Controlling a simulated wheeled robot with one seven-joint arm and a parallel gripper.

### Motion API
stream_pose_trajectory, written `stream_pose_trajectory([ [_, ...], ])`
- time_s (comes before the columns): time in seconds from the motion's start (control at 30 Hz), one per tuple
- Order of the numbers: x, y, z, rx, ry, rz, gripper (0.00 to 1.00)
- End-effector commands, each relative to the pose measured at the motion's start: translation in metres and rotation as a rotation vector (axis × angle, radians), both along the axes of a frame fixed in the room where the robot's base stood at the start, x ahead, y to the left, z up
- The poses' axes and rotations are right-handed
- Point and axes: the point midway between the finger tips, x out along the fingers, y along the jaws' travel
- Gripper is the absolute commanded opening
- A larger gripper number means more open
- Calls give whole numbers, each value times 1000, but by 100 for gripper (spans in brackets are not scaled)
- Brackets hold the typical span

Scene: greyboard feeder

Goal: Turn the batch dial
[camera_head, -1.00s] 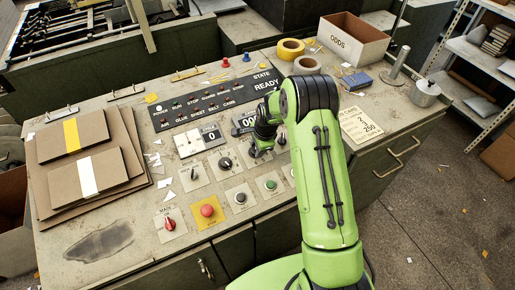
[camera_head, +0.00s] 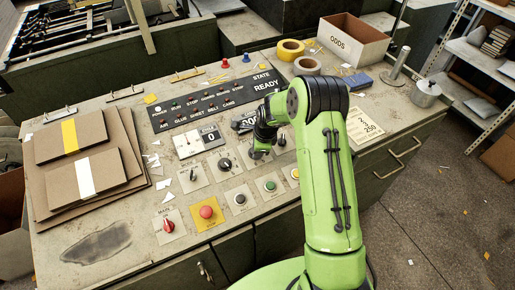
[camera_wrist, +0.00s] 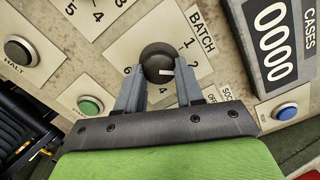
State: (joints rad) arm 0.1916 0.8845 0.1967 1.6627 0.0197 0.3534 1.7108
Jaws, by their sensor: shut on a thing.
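The batch dial (camera_wrist: 156,58) is a dark round knob with a white pointer mark on a pale plate lettered BATCH (camera_wrist: 203,31). In the head view my gripper (camera_head: 259,152) is over the panel at the dial, which is mostly hidden.
A CASES counter (camera_wrist: 274,42) reading 0000, a blue button (camera_wrist: 285,112), a green button (camera_wrist: 90,106) and a black HALT button (camera_wrist: 20,50) surround the dial. A red button (camera_head: 207,211) sits nearer the panel's front. Stacked boards (camera_head: 85,155) lie at left.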

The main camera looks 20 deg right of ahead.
Motion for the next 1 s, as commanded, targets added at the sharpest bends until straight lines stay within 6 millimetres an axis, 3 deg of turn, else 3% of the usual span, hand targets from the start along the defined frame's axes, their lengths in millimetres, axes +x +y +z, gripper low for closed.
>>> stream_pose_trajectory([
  [0.1, 1, 0, 1, -1, -2, 1, 6],
  [0.13, 1, 0, 1, -1, -2, 1, 40],
  [0.3, 0, 0, 1, 0, -1, 1, 62],
  [0.63, -1, -1, 9, -1, -3, 0, 62],
  [0.77, -8, -4, 38, -1, -6, 1, 62],
  [1.0, -26, -12, 105, -2, -7, 0, 62],
])
